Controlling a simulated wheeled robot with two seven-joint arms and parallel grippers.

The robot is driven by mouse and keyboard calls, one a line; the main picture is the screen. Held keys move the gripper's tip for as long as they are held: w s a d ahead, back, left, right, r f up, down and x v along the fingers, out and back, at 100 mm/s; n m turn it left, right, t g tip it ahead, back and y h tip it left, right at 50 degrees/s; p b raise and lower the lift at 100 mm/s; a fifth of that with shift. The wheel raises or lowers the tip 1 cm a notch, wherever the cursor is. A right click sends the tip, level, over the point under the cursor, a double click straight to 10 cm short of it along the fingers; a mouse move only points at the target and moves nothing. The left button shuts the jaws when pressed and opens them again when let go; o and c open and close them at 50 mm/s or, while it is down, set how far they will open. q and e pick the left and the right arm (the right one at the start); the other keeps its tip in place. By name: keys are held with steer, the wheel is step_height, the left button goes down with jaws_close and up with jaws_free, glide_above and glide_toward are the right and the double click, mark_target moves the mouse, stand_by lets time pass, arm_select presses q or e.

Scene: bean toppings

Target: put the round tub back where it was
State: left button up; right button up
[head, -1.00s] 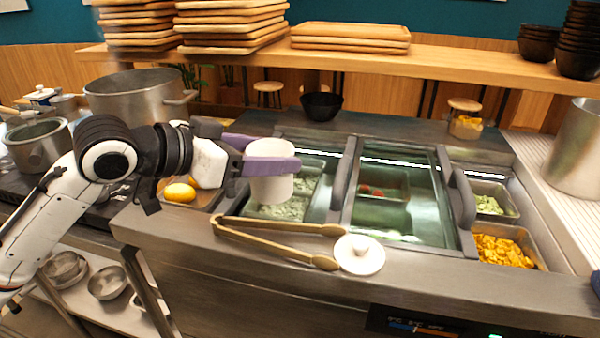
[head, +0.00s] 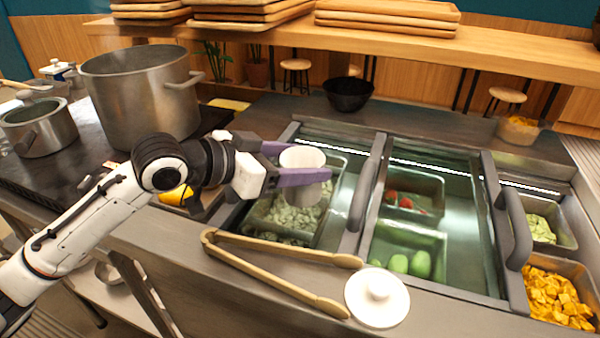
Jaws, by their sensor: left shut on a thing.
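The round tub (head: 303,159) is white and shows in the head view, above the left topping well. My left gripper (head: 300,168), with purple fingers, is shut on the tub from its left side and holds it in the air, looking roughly upright. A round white lid (head: 377,297) with a knob lies on the counter's front edge. My right gripper is not in view.
Wooden tongs (head: 275,265) lie on the front edge beside the lid. Wells hold pale chopped topping (head: 292,215), green items (head: 403,264) and orange cubes (head: 556,298). Raised handles (head: 365,190) stand between wells. A big pot (head: 140,98) stands behind my arm; a black bowl (head: 348,94) sits at the back.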

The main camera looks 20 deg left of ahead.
arm_select(q)
step_height(320, 180, down, 2)
steer(key=shift+f, duration=0.1)
steer(key=o, duration=1.1)
steer(key=shift+f, duration=0.1)
steer(key=shift+o, duration=0.2)
steer(key=b+v, duration=0.1)
steer(key=v, duration=1.1)
steer(key=shift+b, duration=0.4)
